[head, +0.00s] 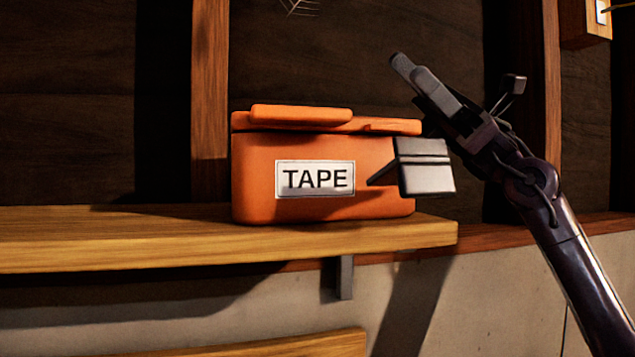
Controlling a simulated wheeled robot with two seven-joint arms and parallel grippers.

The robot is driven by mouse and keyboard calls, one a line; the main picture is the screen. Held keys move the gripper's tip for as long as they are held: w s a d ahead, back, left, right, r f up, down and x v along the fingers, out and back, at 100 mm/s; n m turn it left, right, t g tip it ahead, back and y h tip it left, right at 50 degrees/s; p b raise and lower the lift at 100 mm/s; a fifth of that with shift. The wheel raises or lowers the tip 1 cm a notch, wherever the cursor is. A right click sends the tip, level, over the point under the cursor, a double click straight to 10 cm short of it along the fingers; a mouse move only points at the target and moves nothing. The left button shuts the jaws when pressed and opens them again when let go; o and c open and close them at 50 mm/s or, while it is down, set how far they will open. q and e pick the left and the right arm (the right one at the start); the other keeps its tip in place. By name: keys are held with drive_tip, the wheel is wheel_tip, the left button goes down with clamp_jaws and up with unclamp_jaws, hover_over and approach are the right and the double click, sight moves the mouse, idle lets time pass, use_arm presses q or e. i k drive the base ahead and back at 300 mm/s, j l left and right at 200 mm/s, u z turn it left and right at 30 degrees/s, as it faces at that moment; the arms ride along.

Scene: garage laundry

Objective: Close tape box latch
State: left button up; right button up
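An orange tape box (255,165) with a white TAPE label (315,179) stands upright on a wooden shelf in the head view. Its lid (375,126) lies down on the body, with a raised orange bar (300,115) on top. A grey latch (426,168) sticks out at the box's right end. My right gripper (412,68) is above and to the right of the latch, pointing up and left, with no visible contact. My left gripper is out of view.
The wooden shelf (120,240) ends just right of the box, with a grey bracket (345,277) below. Wooden posts (209,100) stand against the dark back wall. The shelf left of the box is clear. Another board (270,346) shows lower down.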

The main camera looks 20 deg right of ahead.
sight(421, 168)
drive_tip(key=k+j, duration=1.15)
drive_tip(key=k, duration=0.15)
